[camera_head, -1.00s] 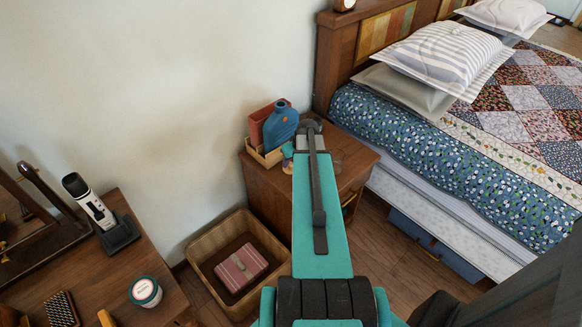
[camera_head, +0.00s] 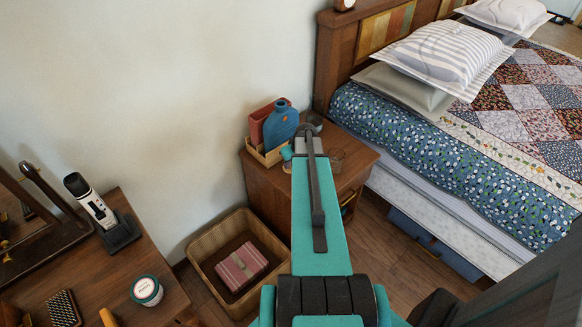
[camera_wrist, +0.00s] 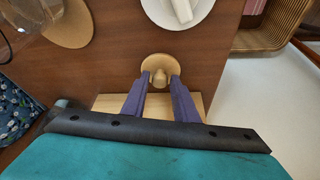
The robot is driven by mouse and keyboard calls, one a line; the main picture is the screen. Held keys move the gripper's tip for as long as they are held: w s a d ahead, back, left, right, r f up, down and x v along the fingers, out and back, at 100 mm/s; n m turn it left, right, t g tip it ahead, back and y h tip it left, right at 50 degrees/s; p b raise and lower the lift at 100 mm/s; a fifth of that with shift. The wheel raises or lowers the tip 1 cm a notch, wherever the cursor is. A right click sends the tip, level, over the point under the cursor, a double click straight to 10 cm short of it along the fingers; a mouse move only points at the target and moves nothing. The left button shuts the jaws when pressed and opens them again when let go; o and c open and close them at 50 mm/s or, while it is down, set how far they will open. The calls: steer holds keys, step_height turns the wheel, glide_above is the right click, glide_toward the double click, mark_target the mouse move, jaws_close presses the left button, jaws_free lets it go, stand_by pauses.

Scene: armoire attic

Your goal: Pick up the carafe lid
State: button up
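The carafe lid (camera_wrist: 159,65) is a small round wooden disc with a knob on top, lying on the brown nightstand top in the wrist view. My gripper (camera_wrist: 160,78) has two purple fingers, open, with their tips on either side of the knob. A small gap seems to show between the fingers and the knob. In the head view my arm blocks most of the lid's area, and I cannot make the lid out there.
In the wrist view, a white dish (camera_wrist: 203,10) and a round cork piece (camera_wrist: 68,30) lie near the lid.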

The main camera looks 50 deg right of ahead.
jaws_close()
step_height(320, 180, up, 10)
steer(key=b, duration=0.1)
stand_by(0.8)
stand_by(0.6)
